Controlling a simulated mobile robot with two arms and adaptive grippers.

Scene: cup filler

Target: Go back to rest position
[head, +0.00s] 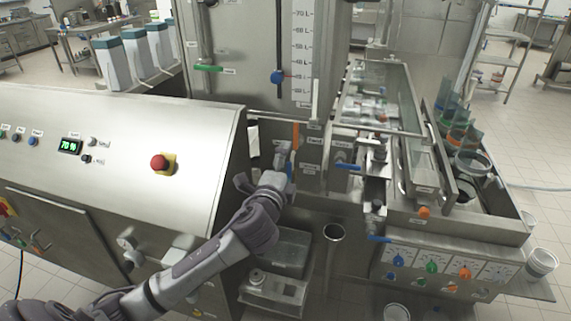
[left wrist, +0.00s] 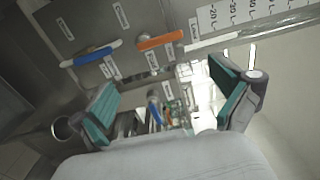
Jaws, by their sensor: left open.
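My left arm reaches in from the lower left in the head view, and its gripper (head: 283,163) is in front of the machine's valve area. In the left wrist view the left gripper (left wrist: 168,108) is open, its two teal-padded fingers wide apart with nothing between them. Beyond the fingers are an orange handle (left wrist: 162,40) and a blue handle (left wrist: 91,54) on a labelled metal panel. The fingers look apart from both handles. My right gripper is not in view.
A control console (head: 110,150) with a red emergency button (head: 159,163) stands at the left. A filling station (head: 450,235) with coloured knobs is at the right.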

